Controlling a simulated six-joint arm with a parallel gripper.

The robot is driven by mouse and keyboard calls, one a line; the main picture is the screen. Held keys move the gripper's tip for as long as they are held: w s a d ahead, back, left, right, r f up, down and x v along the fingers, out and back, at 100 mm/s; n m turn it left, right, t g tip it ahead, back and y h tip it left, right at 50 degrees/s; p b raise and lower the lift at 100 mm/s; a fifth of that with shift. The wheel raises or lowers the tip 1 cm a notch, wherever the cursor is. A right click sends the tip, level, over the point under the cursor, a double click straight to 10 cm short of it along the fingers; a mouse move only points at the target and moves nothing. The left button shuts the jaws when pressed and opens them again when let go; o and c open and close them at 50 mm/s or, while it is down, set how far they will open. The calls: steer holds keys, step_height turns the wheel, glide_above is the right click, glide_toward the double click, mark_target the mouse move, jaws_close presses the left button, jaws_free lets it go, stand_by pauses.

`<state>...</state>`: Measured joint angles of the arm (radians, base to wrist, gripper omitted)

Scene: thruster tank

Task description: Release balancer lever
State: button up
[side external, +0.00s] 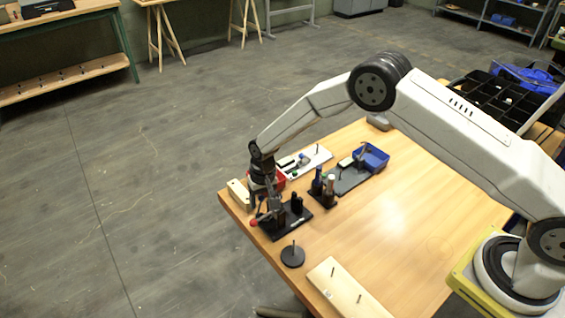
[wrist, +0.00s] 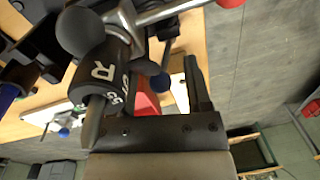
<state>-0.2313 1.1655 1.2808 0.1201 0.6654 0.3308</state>
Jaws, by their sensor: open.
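The balancer is a black-based device (side external: 287,220) at the near left part of the table, with my gripper (side external: 267,204) low over its left end. A lever with a red ball knob (side external: 254,222) sticks out there. In the wrist view the red knob (wrist: 230,3) is at the top edge, on a metal rod joined to a metal hub. A second, thin rod ends in a blue ball knob (wrist: 160,83), which appears between the fingers of my open gripper (wrist: 148,92). A dark cylinder marked R (wrist: 103,72) overlaps the left finger. I cannot tell whether any finger touches it.
A red bin (side external: 278,181) and a white board (side external: 307,161) lie behind the device. A holder with upright cylinders (side external: 324,190) and a blue bin (side external: 372,157) stand to its right. A black disc with a peg (side external: 292,256) and a pegged board (side external: 346,290) are nearer. The table's middle is clear.

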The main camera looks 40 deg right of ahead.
jaws_close()
steer(key=shift+a+h, duration=0.2)
steer(key=shift+h, duration=0.1)
steer(key=shift+a+r+h, duration=0.15)
steer(key=shift+a+h, duration=0.55)
steer(key=shift+h, duration=0.7)
jaws_free()
